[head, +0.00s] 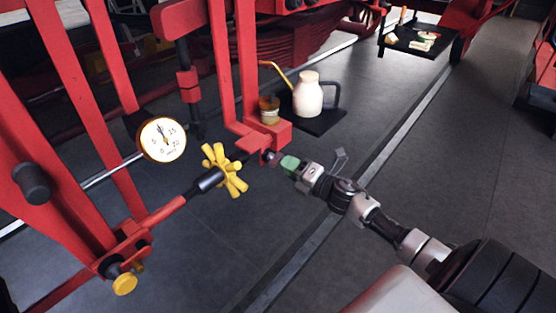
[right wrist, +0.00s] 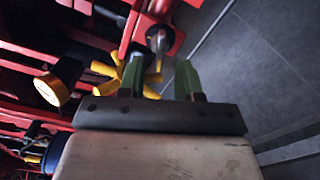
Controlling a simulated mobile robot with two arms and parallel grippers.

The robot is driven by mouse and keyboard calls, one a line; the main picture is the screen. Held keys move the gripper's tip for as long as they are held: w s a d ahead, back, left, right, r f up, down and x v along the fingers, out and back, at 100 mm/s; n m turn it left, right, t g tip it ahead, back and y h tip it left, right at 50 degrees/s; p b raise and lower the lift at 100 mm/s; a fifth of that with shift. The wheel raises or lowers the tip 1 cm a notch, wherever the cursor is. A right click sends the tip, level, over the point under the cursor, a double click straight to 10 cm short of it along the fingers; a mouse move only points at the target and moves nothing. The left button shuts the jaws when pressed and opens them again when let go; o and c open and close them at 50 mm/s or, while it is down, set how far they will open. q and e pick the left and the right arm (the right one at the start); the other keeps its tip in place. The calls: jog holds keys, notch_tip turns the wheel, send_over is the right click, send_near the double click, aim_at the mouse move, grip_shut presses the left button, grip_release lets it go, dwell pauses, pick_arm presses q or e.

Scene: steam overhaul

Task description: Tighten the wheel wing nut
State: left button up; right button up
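A yellow spoked wheel (head: 225,170) sits at the end of a black sleeve on a red rod, left of my right gripper. It also shows behind the left finger in the right wrist view (right wrist: 108,70). A small dark fitting (head: 268,156) is at the red bracket, just beyond my fingertips. It shows as a grey rounded piece in the right wrist view (right wrist: 157,40). I cannot tell clearly which part is the wing nut. My right gripper (head: 288,163) has green fingers standing apart, with nothing visibly held between them. My left gripper is not in view.
A cream oil can (head: 308,95) stands on a dark plate behind. A round white gauge (head: 162,139) and a yellow knob (head: 124,284) are at left.

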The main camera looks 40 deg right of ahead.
aim_at(278, 159)
jog(key=shift+x, duration=2.3)
grip_shut()
